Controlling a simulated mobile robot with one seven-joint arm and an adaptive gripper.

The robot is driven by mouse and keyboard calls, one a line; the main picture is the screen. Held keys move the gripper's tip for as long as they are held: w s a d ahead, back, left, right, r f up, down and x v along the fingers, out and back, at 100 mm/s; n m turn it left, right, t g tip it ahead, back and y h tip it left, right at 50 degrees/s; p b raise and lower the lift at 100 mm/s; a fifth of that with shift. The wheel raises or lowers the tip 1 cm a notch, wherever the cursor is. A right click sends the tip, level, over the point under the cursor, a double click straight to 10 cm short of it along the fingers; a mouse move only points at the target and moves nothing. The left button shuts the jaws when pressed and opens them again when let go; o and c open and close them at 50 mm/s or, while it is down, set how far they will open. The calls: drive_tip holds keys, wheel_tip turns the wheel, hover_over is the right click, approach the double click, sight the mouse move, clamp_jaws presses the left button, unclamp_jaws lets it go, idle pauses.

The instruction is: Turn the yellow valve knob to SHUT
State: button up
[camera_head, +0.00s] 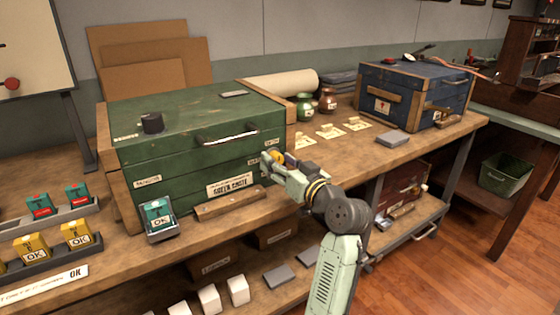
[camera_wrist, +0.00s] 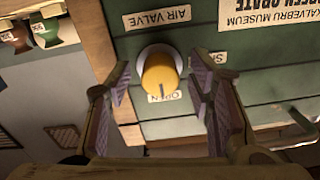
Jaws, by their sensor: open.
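The yellow valve knob (camera_wrist: 159,73) sits on a white round base on the front of the green crate (camera_wrist: 205,100). Its dark pointer line is toward the OPEN label (camera_wrist: 166,97). A label starting with S (camera_wrist: 217,58) is partly hidden behind the finger on the right. The AIR VALVE label (camera_wrist: 157,17) is on the other side of the knob. My gripper (camera_wrist: 160,82) is open, with one finger on each side of the knob and visible gaps. In the head view, my gripper (camera_head: 277,168) is at the crate's right front, partly covering the knob (camera_head: 278,155).
The green crate (camera_head: 130,158) stands on a wooden workbench (camera_head: 330,168). A wooden strip (camera_head: 230,203) and a teal OK box (camera_head: 157,214) are before it. A blue toolbox (camera_head: 400,75) is at the back right. Green and brown jars (camera_head: 305,106) stand behind my gripper.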

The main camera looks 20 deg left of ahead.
drive_tip(key=shift+c, duration=0.6)
clamp_jaws()
